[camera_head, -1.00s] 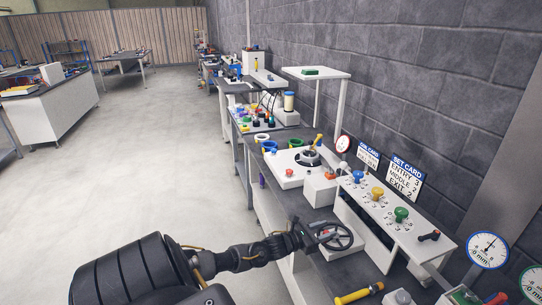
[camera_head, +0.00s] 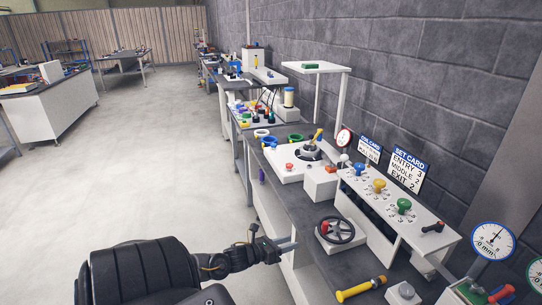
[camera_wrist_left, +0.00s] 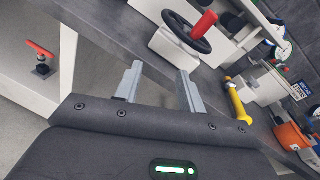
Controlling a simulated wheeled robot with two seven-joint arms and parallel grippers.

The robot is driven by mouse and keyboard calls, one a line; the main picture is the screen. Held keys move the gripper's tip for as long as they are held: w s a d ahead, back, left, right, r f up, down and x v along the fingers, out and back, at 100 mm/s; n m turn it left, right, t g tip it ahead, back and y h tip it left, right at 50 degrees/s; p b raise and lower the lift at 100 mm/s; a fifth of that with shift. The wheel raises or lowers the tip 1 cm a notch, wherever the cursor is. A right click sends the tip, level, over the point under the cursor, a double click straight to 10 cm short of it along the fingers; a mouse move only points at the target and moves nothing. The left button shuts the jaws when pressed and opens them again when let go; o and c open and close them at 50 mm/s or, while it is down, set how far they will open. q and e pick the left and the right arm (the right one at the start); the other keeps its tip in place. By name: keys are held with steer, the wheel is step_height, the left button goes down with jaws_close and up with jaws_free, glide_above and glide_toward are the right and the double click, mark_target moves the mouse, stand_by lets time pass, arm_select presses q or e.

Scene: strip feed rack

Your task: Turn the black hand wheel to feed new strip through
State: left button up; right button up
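The black hand wheel (camera_head: 341,230) with its red handle (camera_head: 324,227) stands on a white block on the grey bench, near the front edge. In the left wrist view the wheel (camera_wrist_left: 187,33) is at the top, its red handle (camera_wrist_left: 204,24) pointing up and right. My left gripper (camera_head: 292,243) is just left of the wheel, apart from it. In the left wrist view its two fingers (camera_wrist_left: 159,84) are spread with nothing between them. My right gripper is not in view.
A yellow-handled tool (camera_head: 361,289) lies to the front of the wheel. The white rack with blue, yellow and green knobs (camera_head: 403,206) stands behind it, under the SET CARD sign (camera_head: 408,170). A white box (camera_head: 320,183) stands farther along. Open floor lies left.

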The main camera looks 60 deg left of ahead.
arm_select(q)
steer(key=s+f+n+g+y, duration=0.1)
steer(key=s+f+n, duration=0.2)
steer(key=f, duration=0.4)
steer(key=s+f+n+g+y, duration=0.2)
steer(key=s+f+n, duration=0.1)
steer(key=f+n, duration=0.3)
steer(key=shift+s+a+f+n, duration=0.15)
steer(key=shift+a+f+n, duration=0.2)
steer(key=shift+f, duration=0.65)
steer(key=shift+f, duration=0.1)
